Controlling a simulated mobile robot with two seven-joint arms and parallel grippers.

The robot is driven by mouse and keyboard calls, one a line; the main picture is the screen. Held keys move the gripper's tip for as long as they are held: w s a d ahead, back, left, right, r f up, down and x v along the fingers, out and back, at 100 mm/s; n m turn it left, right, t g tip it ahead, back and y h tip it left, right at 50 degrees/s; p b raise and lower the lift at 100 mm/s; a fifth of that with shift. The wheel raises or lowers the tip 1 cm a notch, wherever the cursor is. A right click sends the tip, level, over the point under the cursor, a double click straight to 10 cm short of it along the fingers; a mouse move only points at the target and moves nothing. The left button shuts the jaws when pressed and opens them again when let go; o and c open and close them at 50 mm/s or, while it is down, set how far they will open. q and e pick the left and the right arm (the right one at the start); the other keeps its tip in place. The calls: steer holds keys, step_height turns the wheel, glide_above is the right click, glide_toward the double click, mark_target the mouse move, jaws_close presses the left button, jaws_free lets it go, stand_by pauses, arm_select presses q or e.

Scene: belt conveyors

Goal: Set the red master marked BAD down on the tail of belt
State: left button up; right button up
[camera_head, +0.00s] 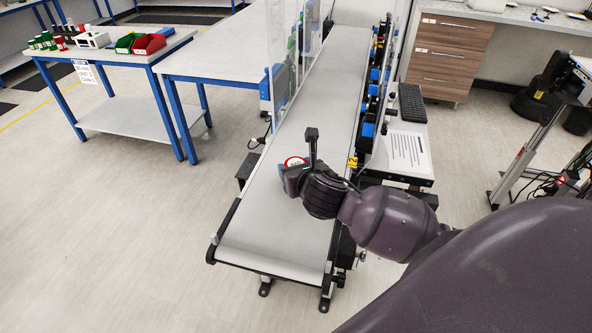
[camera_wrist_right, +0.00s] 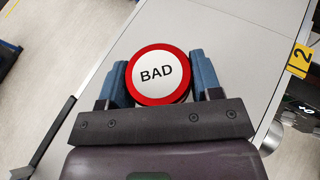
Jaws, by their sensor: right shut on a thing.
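The red master marked BAD (camera_wrist_right: 158,75) is a round disc with a red rim and a white face, between the two blue fingers of my right gripper (camera_wrist_right: 160,82). In the head view the disc (camera_head: 294,162) shows partly, with my right gripper (camera_head: 296,174) and wrist covering the rest. My right gripper is shut on it over the near half of the belt (camera_head: 272,242). I cannot tell whether the disc touches the belt. The belt's near end is bare. My left gripper is not in view.
A yellow tag marked 2 (camera_wrist_right: 300,60) is at the belt's right edge. Blue-fitted units (camera_head: 372,105) and clear panels (camera_head: 284,50) line the belt farther back. A blue-legged table (camera_head: 110,65) with red and green bins stands at the left. Floor left of the belt is clear.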

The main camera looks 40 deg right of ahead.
steer(key=shift+f, duration=0.35)
steer(key=shift+f, duration=0.15)
steer(key=o, duration=1.1)
steer(key=v, duration=1.2)
steer(key=shift+s, duration=0.1)
